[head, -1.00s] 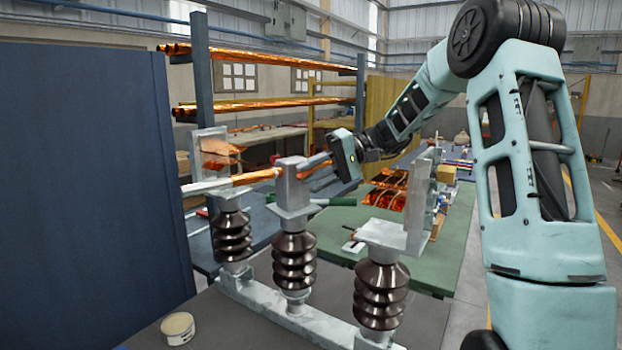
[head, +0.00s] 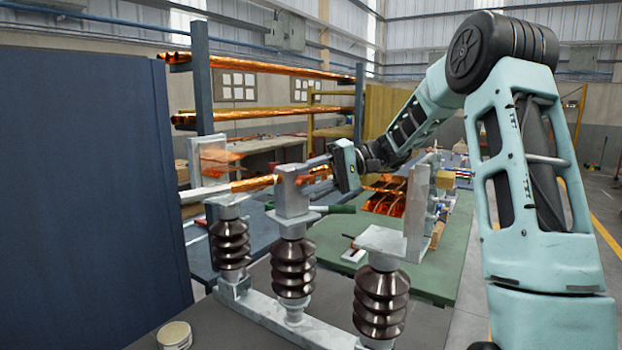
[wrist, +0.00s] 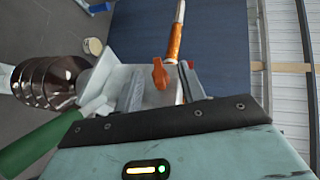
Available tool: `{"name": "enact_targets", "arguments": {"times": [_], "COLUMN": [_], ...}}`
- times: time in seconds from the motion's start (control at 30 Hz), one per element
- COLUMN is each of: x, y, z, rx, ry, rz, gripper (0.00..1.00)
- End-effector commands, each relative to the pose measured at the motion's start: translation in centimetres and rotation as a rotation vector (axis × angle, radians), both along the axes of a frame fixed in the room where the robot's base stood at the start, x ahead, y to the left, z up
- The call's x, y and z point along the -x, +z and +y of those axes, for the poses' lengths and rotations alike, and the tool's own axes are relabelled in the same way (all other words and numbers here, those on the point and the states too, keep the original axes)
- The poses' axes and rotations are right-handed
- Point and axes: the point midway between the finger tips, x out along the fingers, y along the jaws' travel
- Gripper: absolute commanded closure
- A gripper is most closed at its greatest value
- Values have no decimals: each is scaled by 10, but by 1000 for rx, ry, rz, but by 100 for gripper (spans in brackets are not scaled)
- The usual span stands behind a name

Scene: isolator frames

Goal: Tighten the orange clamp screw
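The orange clamp screw (wrist: 160,73) shows in the wrist view, with a flat wing-like head, at the grey metal clamp on the middle insulator post. In the head view that clamp block (head: 291,190) tops the brown ribbed insulator (head: 292,268); I cannot make out the screw there. A copper-ended rod (wrist: 175,40) runs into the clamp. My gripper (head: 318,162) reaches in from the right, fingertips close to the clamp. In the wrist view its fingers stand apart, with the screw head showing between them. Whether they touch it, I cannot tell.
Two more insulators stand on the same pale base beam, left (head: 230,245) and right (head: 381,300). The right one carries an upright metal plate (head: 419,210). A dark blue panel (head: 85,200) blocks the left side. A small round tin (head: 174,335) stands at front. A green-topped table (head: 440,265) lies behind.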

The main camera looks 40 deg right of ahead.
Motion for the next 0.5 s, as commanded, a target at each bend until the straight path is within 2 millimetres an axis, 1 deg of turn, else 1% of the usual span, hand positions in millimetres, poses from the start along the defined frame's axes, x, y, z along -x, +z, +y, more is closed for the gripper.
{"name": "enact_targets", "arguments": {"times": [0.17,0.27,0.37,0.5], "x": [0,2,7,18], "y": [0,0,2,9], "z": [-1,-6,-19,-47], "rx": [0,0,1,1], "ry": [1,0,-2,-4], "rz": [0,0,-1,-2], "gripper": [60,60,60,60]}}
